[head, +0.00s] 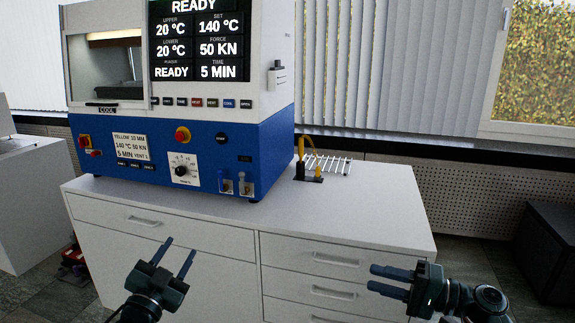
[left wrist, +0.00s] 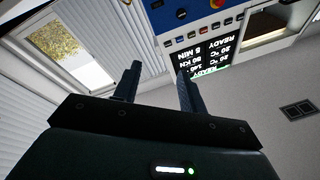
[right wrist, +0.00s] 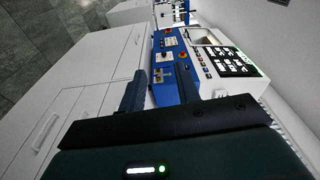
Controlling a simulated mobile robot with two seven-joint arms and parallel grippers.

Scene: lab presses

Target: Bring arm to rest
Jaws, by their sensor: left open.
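My left gripper (head: 180,248) is in front of the white cabinet at the lower left of the head view. Its two fingers are apart and point up, with nothing between them. In the left wrist view its fingers (left wrist: 158,82) also stand apart and empty. My right gripper (head: 372,279) is at the lower right of the head view, in front of the drawers, with its fingers pointing left. In the right wrist view its fingers (right wrist: 160,85) are apart, with the press seen beyond them. Neither gripper appears to touch anything.
A blue and white lab press (head: 215,150) stands on the white cabinet (head: 350,215), its display reading READY. A wire rack (head: 330,165) and a yellow-handled tool (head: 302,150) are right of it. A dark box (head: 545,245) stands at far right.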

